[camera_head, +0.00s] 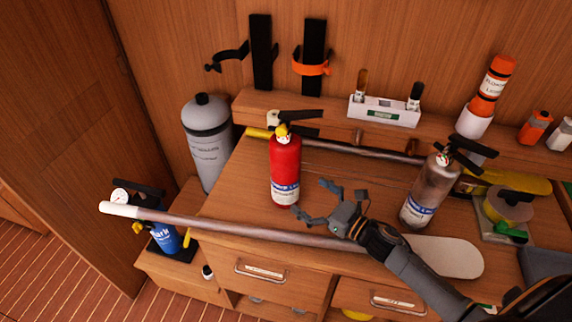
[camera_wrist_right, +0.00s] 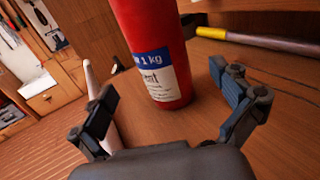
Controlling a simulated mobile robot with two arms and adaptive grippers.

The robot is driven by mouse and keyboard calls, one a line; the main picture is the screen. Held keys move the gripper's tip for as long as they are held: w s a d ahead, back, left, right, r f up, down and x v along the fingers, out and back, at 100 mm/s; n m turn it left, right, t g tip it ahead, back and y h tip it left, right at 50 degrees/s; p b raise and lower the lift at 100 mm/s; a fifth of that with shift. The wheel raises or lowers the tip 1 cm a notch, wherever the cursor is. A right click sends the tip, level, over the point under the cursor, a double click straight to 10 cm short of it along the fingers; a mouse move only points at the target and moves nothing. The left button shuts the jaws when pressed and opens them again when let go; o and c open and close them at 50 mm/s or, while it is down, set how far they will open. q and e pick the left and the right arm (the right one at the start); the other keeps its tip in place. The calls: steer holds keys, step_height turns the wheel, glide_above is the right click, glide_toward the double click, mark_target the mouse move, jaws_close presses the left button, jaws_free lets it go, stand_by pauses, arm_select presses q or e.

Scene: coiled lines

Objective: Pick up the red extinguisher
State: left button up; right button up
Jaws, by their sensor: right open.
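The red extinguisher (camera_head: 285,168) stands upright on the wooden counter, with a black handle, a small gauge and a blue-and-white label. My right gripper (camera_head: 312,203) is just to its right and low, fingers spread and pointing toward it. In the right wrist view the red extinguisher (camera_wrist_right: 155,50) rises ahead between the two open fingers (camera_wrist_right: 170,105), with a gap of counter before it. Its top is cut off in that view. The gripper is empty. My left gripper is not in view.
A long paddle (camera_head: 240,229) lies along the counter's front, beneath my right gripper. A silvery extinguisher (camera_head: 428,190) stands to the right. A grey cylinder (camera_head: 207,142) and blue extinguisher (camera_head: 164,237) stand left. A white holder (camera_head: 384,112) sits on the back ledge.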

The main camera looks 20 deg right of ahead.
mark_target(297, 186)
steer(key=x, duration=0.3)
steer(key=shift+d, duration=0.1)
steer(key=shift+w+p, duration=0.3)
steer(key=shift+p, duration=0.05)
steer(key=p+x, duration=0.1)
steer(key=x, duration=0.4)
steer(key=shift+s+f, duration=0.1)
steer(key=shift+s, duration=0.1)
steer(key=c, duration=1.4)
steer(key=shift+r, duration=0.4)
steer(key=shift+c, duration=1.2)
steer(key=shift+w+f, duration=0.1)
steer(key=shift+w, duration=0.1)
